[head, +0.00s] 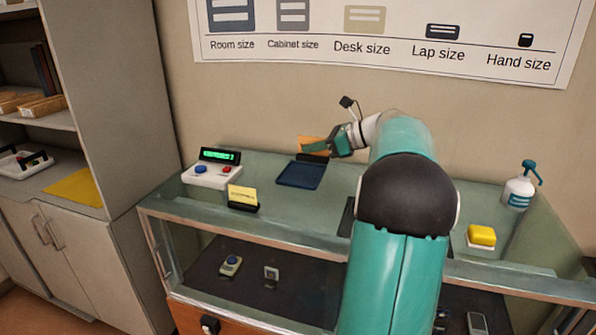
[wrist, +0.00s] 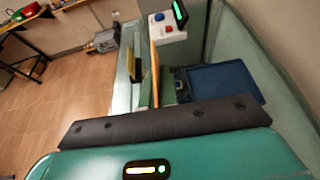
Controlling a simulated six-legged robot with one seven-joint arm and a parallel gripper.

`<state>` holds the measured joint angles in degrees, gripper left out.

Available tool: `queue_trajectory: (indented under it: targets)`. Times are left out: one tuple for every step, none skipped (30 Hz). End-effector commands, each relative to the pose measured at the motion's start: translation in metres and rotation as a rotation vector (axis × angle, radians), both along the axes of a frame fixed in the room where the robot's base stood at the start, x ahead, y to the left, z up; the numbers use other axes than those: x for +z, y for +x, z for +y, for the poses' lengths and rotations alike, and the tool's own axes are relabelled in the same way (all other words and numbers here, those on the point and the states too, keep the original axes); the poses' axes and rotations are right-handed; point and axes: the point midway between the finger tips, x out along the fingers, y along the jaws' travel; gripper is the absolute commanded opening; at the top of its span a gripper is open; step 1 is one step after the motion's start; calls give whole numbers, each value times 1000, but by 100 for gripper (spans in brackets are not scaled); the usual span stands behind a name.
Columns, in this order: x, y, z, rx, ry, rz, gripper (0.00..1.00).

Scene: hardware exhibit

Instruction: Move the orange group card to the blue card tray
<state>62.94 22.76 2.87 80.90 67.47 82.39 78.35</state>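The orange group card (head: 309,142) is upright at the back of the glass counter, partly hidden by my gripper in the head view. My gripper (head: 320,147) is shut on the card. In the wrist view the card (wrist: 154,72) shows edge-on between the two green fingers (wrist: 157,94). The blue card tray (head: 300,175) lies flat on the counter, just in front of and below the card in the head view. In the wrist view the tray (wrist: 225,84) is right of the card, and its visible surface is empty.
A white console (head: 212,174) with a green display stands left of the tray. A yellow card (head: 242,194) stands in a black holder nearer the front. A yellow block (head: 481,235) and a pump bottle (head: 519,188) are at the right. My arm hides the counter's middle.

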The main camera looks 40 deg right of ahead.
Motion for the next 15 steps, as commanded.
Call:
queue_trajectory:
  targets:
    - [-7, 12, -4, 5, 3, 1, 0]
    - [-10, 18, -7, 5, 3, 1, 0]
    - [-14, 25, -12, 5, 2, 0, 0]
    - [-17, 31, -15, 4, 3, 2, 0]
    - [-20, 37, -18, 3, 2, 1, 0]
    - [-24, 45, -22, 3, 2, 1, 0]
    - [-27, 51, -25, 4, 3, 1, 0]
    - [-30, 57, -28, 5, 2, 1, 0]
    - [-37, 63, -31, 4, 3, 2, 0]
    - [-43, 67, -33, 3, 4, 2, 0]
    - [-49, 71, -34, 3, 4, 2, 0]
    - [-56, 77, -37, 3, 4, 2, 0]
    - [-61, 81, -39, 3, 4, 2, 0]
    - [-65, 85, -41, 3, 3, 2, 0]
    - [-71, 89, -42, 3, 3, 2, 0]
